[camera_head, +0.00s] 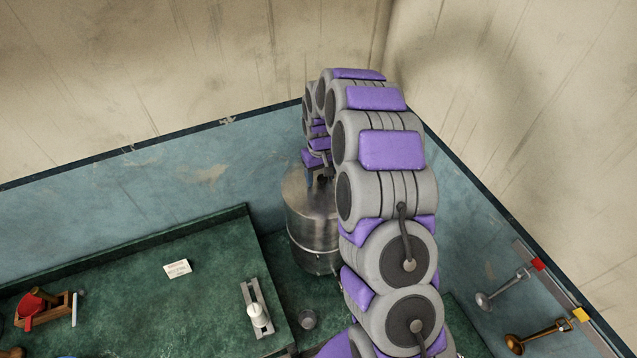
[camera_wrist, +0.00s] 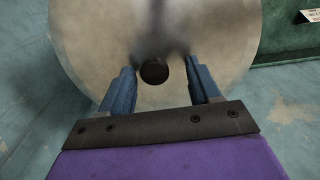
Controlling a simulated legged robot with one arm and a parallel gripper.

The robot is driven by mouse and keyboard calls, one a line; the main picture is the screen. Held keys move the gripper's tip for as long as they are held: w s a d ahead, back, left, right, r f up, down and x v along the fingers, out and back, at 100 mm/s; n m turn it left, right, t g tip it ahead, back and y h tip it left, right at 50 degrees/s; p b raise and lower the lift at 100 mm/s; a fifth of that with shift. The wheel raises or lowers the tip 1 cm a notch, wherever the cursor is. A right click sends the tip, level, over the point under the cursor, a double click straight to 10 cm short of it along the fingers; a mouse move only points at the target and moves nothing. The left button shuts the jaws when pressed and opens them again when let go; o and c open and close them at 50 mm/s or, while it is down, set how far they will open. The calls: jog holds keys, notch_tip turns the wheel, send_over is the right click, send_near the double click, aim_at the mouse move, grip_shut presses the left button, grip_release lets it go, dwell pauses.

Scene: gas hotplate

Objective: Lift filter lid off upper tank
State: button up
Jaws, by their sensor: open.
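The filter is a brushed-metal cylinder, and its upper tank (camera_head: 312,228) stands in the green recess near the back wall. Its round metal lid (camera_wrist: 90,40) fills the upper part of the wrist view. A small dark knob (camera_wrist: 155,72) sits at the lid's centre. My gripper (camera_wrist: 160,84) is open over the lid, with one blue finger on each side of the knob and visible gaps between. In the head view my arm covers the right side of the tank and part of the lid. Whether the fingertips touch the lid cannot be told.
A green counter (camera_head: 140,290) with a raised edge lies left of the tank. It holds a white-handled lever (camera_head: 258,314) on a metal plate, a small card (camera_head: 177,268) and a wooden box with red item (camera_head: 40,308). A small metal cup (camera_head: 307,319) stands before the tank. Taps (camera_head: 503,291) line the right wall.

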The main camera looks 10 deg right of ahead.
aim_at(321, 177)
jog(key=shift+s+d, duration=0.1)
jog(key=shift+d, duration=0.6)
jog(key=shift+c, duration=0.3)
jog(key=shift+d, duration=0.15)
jog(key=c, duration=0.3)
jog(key=shift+a, duration=0.75)
jog(key=c, duration=0.5)
jog(key=shift+a, duration=0.25)
jog(key=shift+c, duration=1.3)
jog(key=shift+d, duration=0.7)
grip_shut()
jog(key=shift+r+b, duration=0.3)
jog(key=shift+r, duration=0.4)
jog(key=shift+a+r+b, duration=0.2)
jog(key=shift+r, duration=0.3)
jog(key=shift+a+r+b, duration=0.15)
jog(key=shift+r, duration=0.35)
jog(key=s+a+r+b, duration=0.2)
jog(key=s+a+r, duration=0.2)
jog(key=s+a, duration=0.6)
jog(key=shift+s+a+r+b, duration=0.2)
jog(key=shift+a+r+b, duration=0.15)
jog(key=shift+a, duration=0.6)
